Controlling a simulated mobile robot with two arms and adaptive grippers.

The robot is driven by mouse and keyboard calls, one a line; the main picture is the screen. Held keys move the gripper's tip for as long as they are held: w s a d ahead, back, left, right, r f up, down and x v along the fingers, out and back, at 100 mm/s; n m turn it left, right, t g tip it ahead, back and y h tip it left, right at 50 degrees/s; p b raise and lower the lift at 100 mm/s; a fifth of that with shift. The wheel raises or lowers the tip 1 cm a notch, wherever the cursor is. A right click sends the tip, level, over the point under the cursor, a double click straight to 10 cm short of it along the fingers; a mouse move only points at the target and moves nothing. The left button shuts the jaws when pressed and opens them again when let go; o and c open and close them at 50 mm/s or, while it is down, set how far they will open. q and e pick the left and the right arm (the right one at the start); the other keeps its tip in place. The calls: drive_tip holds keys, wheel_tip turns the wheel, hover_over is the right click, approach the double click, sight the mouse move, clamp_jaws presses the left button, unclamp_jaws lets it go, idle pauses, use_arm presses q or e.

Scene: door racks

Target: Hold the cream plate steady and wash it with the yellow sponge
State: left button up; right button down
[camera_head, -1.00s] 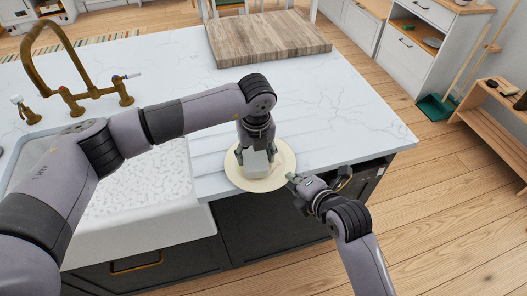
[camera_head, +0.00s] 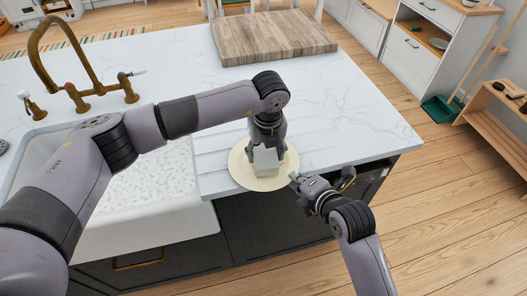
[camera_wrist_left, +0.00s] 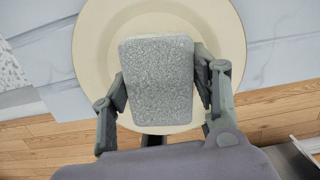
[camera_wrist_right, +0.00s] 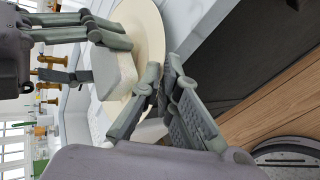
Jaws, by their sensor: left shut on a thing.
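The cream plate (camera_head: 240,173) lies at the front edge of the counter, partly past it. My left gripper (camera_head: 266,148) is above the plate, shut on a block-shaped sponge (camera_head: 266,164). The sponge looks grey in the left wrist view (camera_wrist_left: 158,82), with a paler lower layer in the right wrist view (camera_wrist_right: 122,72); no clear yellow shows. It is over the plate and appears to touch it. My right gripper (camera_head: 297,181) is at the plate's right rim. Its fingertips are close together at the rim in the right wrist view (camera_wrist_right: 162,68); whether they clamp it is unclear.
A white sink (camera_head: 150,215) is left of the plate, with a brass faucet (camera_head: 82,100) behind it. A wooden board (camera_head: 275,38) lies at the back of the counter (camera_head: 350,110). The counter right of the plate is clear. Dark cabinets (camera_head: 270,225) are below the front edge.

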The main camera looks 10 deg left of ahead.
use_arm(q)
drive_tip(key=shift+r, duration=0.1)
drive_tip(key=shift+r, duration=1.55)
drive_tip(key=shift+w+a+r+n, duration=0.25)
drive_tip(key=shift+w+r+n, duration=0.1)
drive_tip(key=shift+n, duration=0.45)
drive_tip(key=shift+s+f, duration=0.1)
drive_tip(key=shift+f, duration=1.65)
drive_tip(key=shift+c, duration=0.2)
drive_tip(key=shift+f, duration=0.3)
